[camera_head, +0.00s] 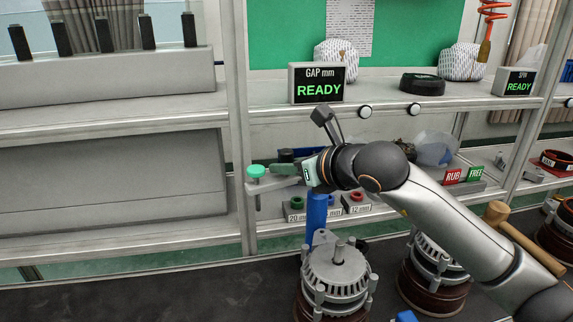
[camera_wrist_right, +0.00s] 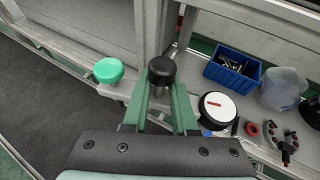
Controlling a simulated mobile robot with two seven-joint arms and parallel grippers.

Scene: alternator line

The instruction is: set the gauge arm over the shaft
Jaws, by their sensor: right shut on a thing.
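The gauge arm (camera_head: 272,184) is a grey bar on a blue post (camera_head: 317,212). Its free end, with a green cap (camera_head: 256,172), points left, away from the shaft. The green cap also shows in the wrist view (camera_wrist_right: 108,70). My right gripper (camera_wrist_right: 161,88) is shut on the black knob (camera_wrist_right: 161,68) of the gauge arm, one green finger on each side. The upright shaft (camera_head: 340,252) stands on the grey alternator (camera_head: 335,275), to the right of and below the bar's free end. My wrist hides part of the bar near the post. My left gripper is not in view.
A second alternator (camera_head: 437,268) stands to the right, partly behind my right arm. The gap display (camera_head: 319,83) on the shelf reads READY. A white dial with a red mark (camera_wrist_right: 217,107) and a blue bin (camera_wrist_right: 233,70) are nearby. The dark bench (camera_head: 150,295) at left is clear.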

